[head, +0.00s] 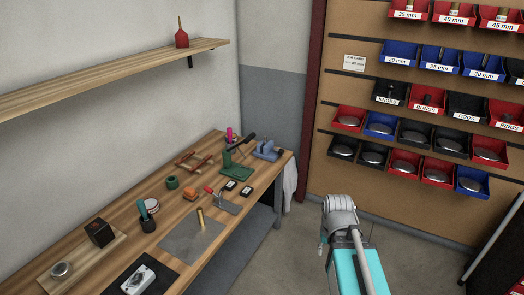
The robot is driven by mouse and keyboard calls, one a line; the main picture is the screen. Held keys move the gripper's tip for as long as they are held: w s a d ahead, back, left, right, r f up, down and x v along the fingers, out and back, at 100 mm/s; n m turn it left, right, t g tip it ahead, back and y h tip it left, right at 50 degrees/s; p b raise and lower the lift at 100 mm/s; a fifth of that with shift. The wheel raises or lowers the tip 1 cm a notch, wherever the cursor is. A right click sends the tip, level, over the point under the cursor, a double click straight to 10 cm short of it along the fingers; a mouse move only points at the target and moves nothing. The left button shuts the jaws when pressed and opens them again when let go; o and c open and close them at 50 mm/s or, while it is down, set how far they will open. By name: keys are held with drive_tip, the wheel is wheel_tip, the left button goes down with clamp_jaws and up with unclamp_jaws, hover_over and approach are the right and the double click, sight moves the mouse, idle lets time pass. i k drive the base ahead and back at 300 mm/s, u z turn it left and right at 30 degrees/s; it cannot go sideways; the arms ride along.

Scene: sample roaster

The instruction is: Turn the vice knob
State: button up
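A small blue-grey vice (265,150) stands at the far right end of the wooden workbench. A dark round part (281,151), which may be its knob, shows at its right side; it is too small to make out its shape or angle. My arm, grey and turquoise, rises at the lower middle right, well apart from the bench and the vice. A small grey part (322,246) hangs at the left of the arm's grey joint and may be my gripper. Its fingers cannot be made out, and nothing held is visible.
The workbench (177,201) carries several small tools, a green stand (235,168), a grey mat (190,238) and a dark mat with a white device. A white cloth (290,185) hangs at its right end. A bin wall (345,92) fills the right. Floor between is clear.

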sight(281, 152)
drive_tip(key=z, duration=0.1)
drive_tip(key=i, duration=0.15)
drive_tip(key=u, duration=0.25)
drive_tip(key=k, duration=1.35)
drive_tip(key=z, duration=0.35)
drive_tip(key=i, duration=1.9)
drive_tip(key=u, duration=0.55)
